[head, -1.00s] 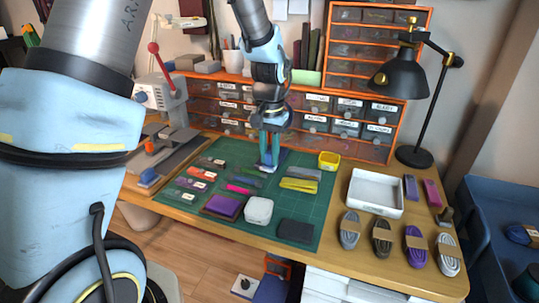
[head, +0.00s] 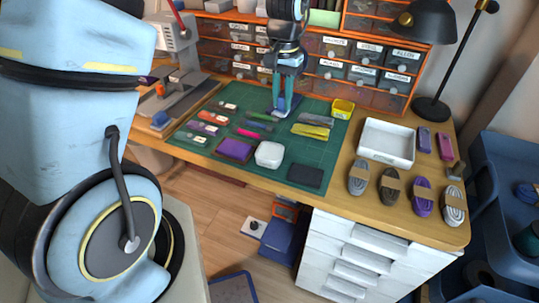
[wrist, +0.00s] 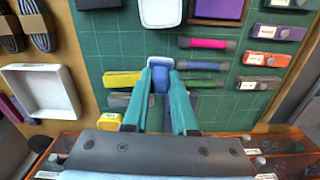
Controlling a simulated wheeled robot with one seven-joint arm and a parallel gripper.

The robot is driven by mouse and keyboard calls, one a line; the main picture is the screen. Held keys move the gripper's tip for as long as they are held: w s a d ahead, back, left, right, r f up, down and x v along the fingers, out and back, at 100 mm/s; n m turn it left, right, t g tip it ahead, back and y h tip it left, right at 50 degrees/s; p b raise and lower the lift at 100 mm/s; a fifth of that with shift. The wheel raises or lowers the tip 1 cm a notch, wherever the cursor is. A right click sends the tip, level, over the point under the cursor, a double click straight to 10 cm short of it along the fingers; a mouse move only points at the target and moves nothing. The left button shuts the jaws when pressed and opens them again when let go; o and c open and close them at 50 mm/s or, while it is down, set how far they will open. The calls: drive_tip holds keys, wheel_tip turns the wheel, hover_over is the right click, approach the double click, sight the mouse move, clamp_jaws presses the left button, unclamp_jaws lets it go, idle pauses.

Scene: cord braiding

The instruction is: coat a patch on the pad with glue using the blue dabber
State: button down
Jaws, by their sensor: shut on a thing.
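My gripper (head: 282,108) points down over the back middle of the green mat, with its teal fingers shut on a small blue piece (wrist: 160,78), which looks like the blue dabber. Its lower end is hard to make out. A dark flat pad (head: 305,175) lies at the mat's front right; a purple-topped slab (head: 235,149) lies at front left. I cannot tell for sure which is the task's pad. Both lie apart from my gripper, at the top of the wrist view. A white rounded block (head: 269,154) sits between them. No glue is discernible.
Pink, green and blue sticks (wrist: 205,43) and labelled pieces lie beside my gripper on the mat (head: 212,166). Yellow and grey bars (head: 311,131) lie on the other side. A yellow cup (head: 343,109), white tray (head: 386,160) and cord bundles stand right. Drawers rise behind.

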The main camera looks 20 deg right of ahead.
idle(0.4)
drive_tip(key=s+a+p, duration=0.5)
drive_tip(key=p, duration=0.1)
drive_tip(key=b, duration=0.5)
hover_over(270, 152)
drive_tip(key=shift+f, duration=3.05)
drive_tip(key=shift+f, duration=0.55)
drive_tip(key=shift+r, duration=0.1)
wheel_tip(270, 152, up, 7)
drive_tip(key=p, duration=0.5)
